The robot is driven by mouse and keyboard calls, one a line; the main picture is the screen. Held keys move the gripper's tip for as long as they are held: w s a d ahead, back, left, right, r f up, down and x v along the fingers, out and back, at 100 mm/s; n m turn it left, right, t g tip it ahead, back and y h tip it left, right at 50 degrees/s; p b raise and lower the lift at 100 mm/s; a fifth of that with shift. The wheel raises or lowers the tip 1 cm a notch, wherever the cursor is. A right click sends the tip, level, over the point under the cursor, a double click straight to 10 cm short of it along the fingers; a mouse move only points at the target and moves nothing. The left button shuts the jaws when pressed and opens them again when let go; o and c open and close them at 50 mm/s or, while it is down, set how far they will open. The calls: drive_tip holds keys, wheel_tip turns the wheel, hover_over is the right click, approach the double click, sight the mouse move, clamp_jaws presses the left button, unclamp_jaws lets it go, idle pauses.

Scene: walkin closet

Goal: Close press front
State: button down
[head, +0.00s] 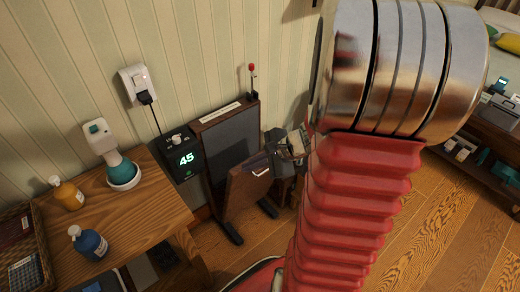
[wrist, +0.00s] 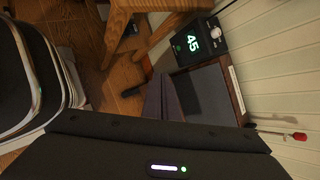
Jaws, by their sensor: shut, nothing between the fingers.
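The press (head: 232,148) is a dark upright panel with a brown frame, standing on dark feet against the wall. Its brown front (head: 245,190) is tilted open, leaning out from the body at the bottom, with a pale handle (head: 262,173) near its top edge. In the wrist view the front (wrist: 160,98) stands at an angle to the dark press body (wrist: 205,92). My gripper (head: 283,146) is just right of the press, shut and empty, partly hidden by my arm. I cannot tell whether it touches the front; its fingertips are not clear in the wrist view.
A control box reading 45 (head: 182,157) sits left of the press, wired to a wall socket (head: 138,85). A red-tipped lever (head: 252,78) rises behind the press. A wooden table (head: 140,215) with bottles stands at left. Wooden floor (head: 440,225) is open at right.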

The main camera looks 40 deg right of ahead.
drive_tip(key=s+d+f+m+t+h, duration=0.1)
drive_tip(key=s+d+f+m+h, duration=0.1)
drive_tip(key=d+f+m, duration=0.4)
drive_tip(key=s+d+f+m+t+h, duration=0.1)
drive_tip(key=s+d+f+m, duration=0.4)
drive_tip(key=d, duration=0.6)
drive_tip(key=shift+f+m+h, duration=0.7)
drive_tip(key=shift+f+m, duration=0.25)
drive_tip(key=shift+m, duration=0.25)
drive_tip(key=shift+w, duration=0.15)
drive_tip(key=w+r+x, duration=0.2)
drive_tip(key=x, duration=1)
drive_tip(key=shift+w, duration=0.25)
drive_tip(key=shift+a, duration=0.1)
